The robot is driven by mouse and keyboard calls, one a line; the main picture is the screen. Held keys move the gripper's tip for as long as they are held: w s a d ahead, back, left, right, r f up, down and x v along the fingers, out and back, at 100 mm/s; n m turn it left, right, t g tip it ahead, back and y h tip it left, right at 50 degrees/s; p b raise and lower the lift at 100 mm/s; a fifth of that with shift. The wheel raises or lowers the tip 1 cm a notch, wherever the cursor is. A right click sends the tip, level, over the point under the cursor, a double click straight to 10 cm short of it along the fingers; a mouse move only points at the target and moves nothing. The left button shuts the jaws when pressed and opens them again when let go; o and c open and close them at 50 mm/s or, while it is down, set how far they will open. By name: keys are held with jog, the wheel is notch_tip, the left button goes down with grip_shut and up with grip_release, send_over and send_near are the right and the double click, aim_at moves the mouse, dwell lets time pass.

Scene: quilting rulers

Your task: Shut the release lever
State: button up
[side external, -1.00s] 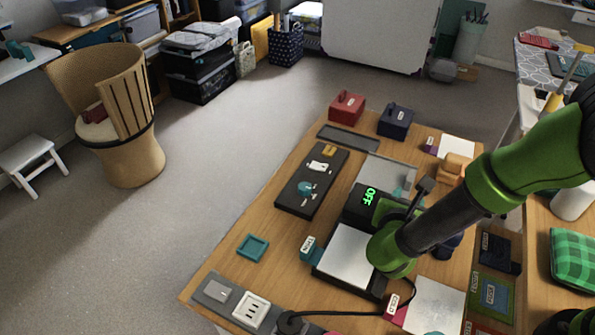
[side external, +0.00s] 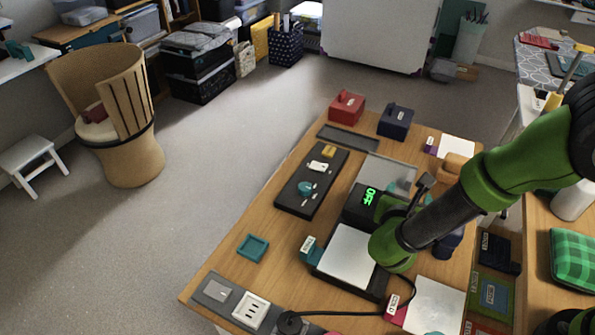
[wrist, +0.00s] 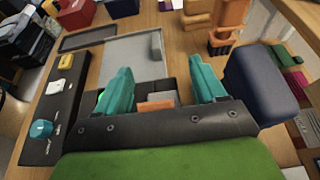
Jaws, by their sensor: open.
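My gripper shows in the wrist view as two teal fingers (wrist: 161,88), spread apart with nothing clamped between them. Between and beyond them lie a small orange-brown part (wrist: 155,106) and a grey block on a dark device; I cannot tell for certain whether this is the release lever.
A black panel (side external: 297,204) carries a yellow switch, a white switch and a teal knob (wrist: 42,128). A navy block (wrist: 262,84) stands close right of the fingers. A grey tray (wrist: 118,62) lies beyond. A black cable (side external: 345,313) crosses the front. Bare wood surrounds a teal frame (side external: 252,248).

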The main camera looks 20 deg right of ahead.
jog(key=shift+v, duration=3.55)
jog(key=s+m+g, duration=0.1)
jog(key=s+m+g+y, duration=0.1)
jog(key=m, duration=0.1)
jog(key=shift+s+a+f+y, duration=0.15)
jog(key=shift+s+a+y, duration=0.15)
jog(key=shift+s, duration=0.05)
jog(key=s+d+r+m+y, duration=0.3)
jog(key=d+r+m+y, duration=0.2)
jog(key=m, duration=0.9)
jog(key=s+d+r+m+y, duration=0.4)
jog(key=d+r+m, duration=0.6)
jog(key=r+m, duration=0.3)
jog(key=shift+s+r+m+y, duration=0.15)
jog(key=shift+r+m+y, duration=0.1)
jog(key=shift+m+y, duration=0.3)
